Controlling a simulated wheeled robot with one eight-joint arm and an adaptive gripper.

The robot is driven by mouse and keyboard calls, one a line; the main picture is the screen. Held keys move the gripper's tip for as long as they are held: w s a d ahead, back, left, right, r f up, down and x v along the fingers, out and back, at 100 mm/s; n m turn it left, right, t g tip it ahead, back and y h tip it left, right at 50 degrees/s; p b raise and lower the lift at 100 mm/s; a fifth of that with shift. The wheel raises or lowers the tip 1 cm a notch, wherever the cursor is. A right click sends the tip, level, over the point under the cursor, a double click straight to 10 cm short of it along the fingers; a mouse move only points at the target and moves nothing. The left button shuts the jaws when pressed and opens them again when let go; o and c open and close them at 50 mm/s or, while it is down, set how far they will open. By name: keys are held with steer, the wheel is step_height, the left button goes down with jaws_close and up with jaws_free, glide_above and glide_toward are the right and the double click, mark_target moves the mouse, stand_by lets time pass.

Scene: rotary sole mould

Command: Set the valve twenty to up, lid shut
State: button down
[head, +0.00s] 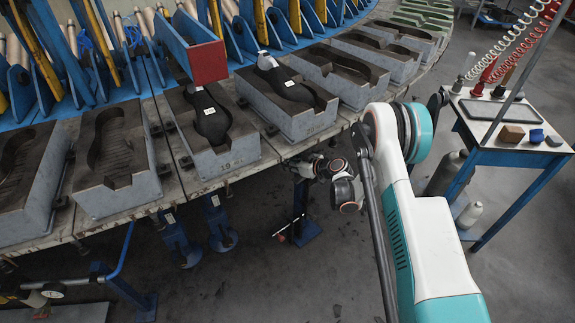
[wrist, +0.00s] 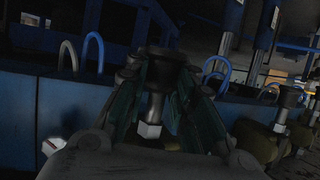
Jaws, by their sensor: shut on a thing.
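My gripper (wrist: 160,75) is shut on a valve in the wrist view. Between its dark green fingers, the valve's metal stem and pale nut (wrist: 150,130) show; its dark top is partly hidden by the fingers. In the head view my gripper (head: 310,165) is small and dark under the table's front edge, and the valve there cannot be made out. Grey moulds stand along the curved table. One open mould (head: 230,158) holds a black sole, and a blue arm with a red end block (head: 209,62) stands above its back. Its number is too small to read surely.
A similar valve (wrist: 290,97) stands at the right in the wrist view. Blue hose loops (wrist: 93,50) rise behind. Blue posts (head: 217,222) stand below the table (head: 185,185). A blue side table (head: 500,125) is at the right. The floor between is mostly clear.

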steer(key=shift+w+r, duration=0.1)
steer(key=shift+r, duration=0.1)
steer(key=c, duration=1.3)
jaws_free()
steer(key=shift+c, duration=0.2)
steer(key=v, duration=1.2)
